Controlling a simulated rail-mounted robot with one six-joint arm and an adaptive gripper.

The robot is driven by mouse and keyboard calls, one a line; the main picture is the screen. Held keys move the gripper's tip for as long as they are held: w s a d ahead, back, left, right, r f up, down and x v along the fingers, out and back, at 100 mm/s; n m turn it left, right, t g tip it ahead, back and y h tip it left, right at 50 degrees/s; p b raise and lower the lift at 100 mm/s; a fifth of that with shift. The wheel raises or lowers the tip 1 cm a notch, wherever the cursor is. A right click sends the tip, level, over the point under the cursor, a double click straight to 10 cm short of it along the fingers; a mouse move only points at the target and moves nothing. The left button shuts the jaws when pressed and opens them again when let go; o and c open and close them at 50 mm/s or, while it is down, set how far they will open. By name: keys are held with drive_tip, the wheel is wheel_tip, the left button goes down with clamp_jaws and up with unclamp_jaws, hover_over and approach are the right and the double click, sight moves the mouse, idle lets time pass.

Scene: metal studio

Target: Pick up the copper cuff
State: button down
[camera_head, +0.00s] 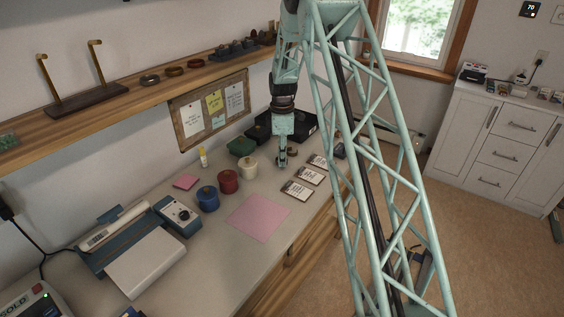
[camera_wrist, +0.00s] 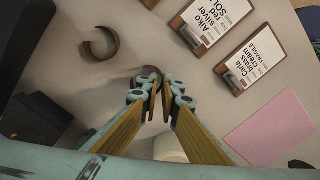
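In the wrist view a reddish-brown curved band, perhaps the copper cuff (camera_wrist: 147,71), shows at the tips of my gripper (camera_wrist: 161,88). The fingertips hide part of it. The fingertips are close together, and I cannot tell whether they touch the band. A brown open cuff (camera_wrist: 101,44) lies on the worktop apart from the fingers, up and to the left in the wrist view. In the head view my gripper (camera_head: 282,163) points down low over the worktop, and a small dark ring-like shape (camera_head: 292,153) shows just right of it.
Order cards on boards (camera_head: 298,190) lie right of my gripper. A cream pot (camera_head: 247,167), a green box (camera_head: 241,146) and a black tray (camera_head: 305,122) stand close by. A pink sheet (camera_head: 258,217) lies nearer. Several bands, one here (camera_head: 174,70), lie on the wall shelf (camera_head: 110,107).

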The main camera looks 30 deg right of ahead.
drive_tip(key=shift+r+p, duration=0.45)
drive_tip(key=shift+r, duration=1.15)
drive_tip(key=s+a, duration=0.2)
drive_tip(key=s, duration=0.3)
drive_tip(key=s+a+r+p, duration=0.1)
drive_tip(key=s+a, duration=0.1)
drive_tip(key=s, duration=0.2)
drive_tip(key=s+a+p, duration=0.1)
drive_tip(key=s+a, duration=0.1)
drive_tip(key=s, duration=0.3)
drive_tip(key=shift+s+a+r, duration=0.15)
drive_tip(key=shift+s+a, duration=0.1)
drive_tip(key=shift+s, duration=0.05)
